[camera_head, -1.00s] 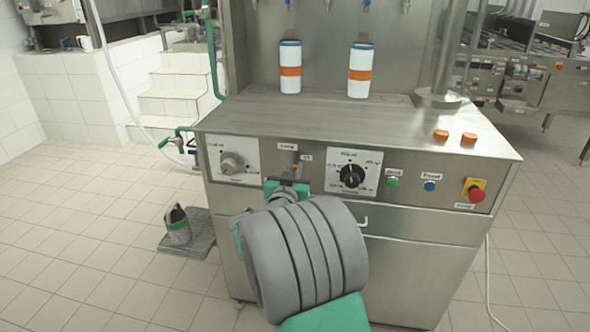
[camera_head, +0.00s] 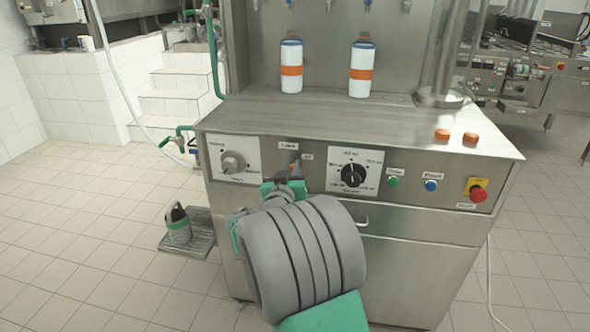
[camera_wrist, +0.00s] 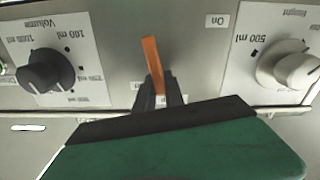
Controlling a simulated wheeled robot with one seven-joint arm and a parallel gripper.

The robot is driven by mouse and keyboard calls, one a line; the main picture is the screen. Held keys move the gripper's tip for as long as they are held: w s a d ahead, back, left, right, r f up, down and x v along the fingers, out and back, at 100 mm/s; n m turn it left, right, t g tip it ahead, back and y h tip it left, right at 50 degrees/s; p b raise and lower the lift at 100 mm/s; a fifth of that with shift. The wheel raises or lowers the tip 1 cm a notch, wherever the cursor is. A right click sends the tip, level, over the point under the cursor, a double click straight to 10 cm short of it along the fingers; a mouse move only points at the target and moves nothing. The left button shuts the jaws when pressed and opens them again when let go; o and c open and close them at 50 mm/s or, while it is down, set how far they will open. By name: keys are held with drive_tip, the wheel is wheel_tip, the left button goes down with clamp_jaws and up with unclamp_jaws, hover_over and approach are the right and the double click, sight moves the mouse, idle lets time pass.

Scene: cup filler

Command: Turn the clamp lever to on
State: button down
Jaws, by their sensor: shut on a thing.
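The clamp lever is a thin orange handle on the front panel, small in the head view (camera_head: 294,168) and clear in the wrist view (camera_wrist: 152,64). In the wrist view it points up and leans slightly left. My gripper (camera_wrist: 160,94) is shut on its lower end; the dark fingers hide that part. In the head view my gripper (camera_head: 285,184) is at the panel, between the two dials, and my wrist covers the area below. An "On" label (camera_wrist: 217,20) sits up and right of the lever in the wrist view.
A grey knob (camera_head: 233,163) and a black knob (camera_head: 352,175) flank the lever. Green (camera_head: 393,181) and blue (camera_head: 430,185) buttons and a red emergency stop (camera_head: 477,193) are farther right.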

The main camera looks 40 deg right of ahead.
drive_tip(key=w+a+f+n+p, duration=0.2)
drive_tip(key=f+n, duration=0.3)
drive_tip(key=n, duration=1)
drive_tip(key=shift+w+a+n+p, duration=0.2)
drive_tip(key=shift+w+n+p, duration=0.2)
drive_tip(key=shift+w, duration=0.15)
drive_tip(key=c, duration=1.4)
unclamp_jaws()
drive_tip(key=shift+c, duration=0.2)
drive_tip(key=shift+a, duration=0.1)
drive_tip(key=v, duration=0.7)
drive_tip(key=shift+s+a, duration=0.25)
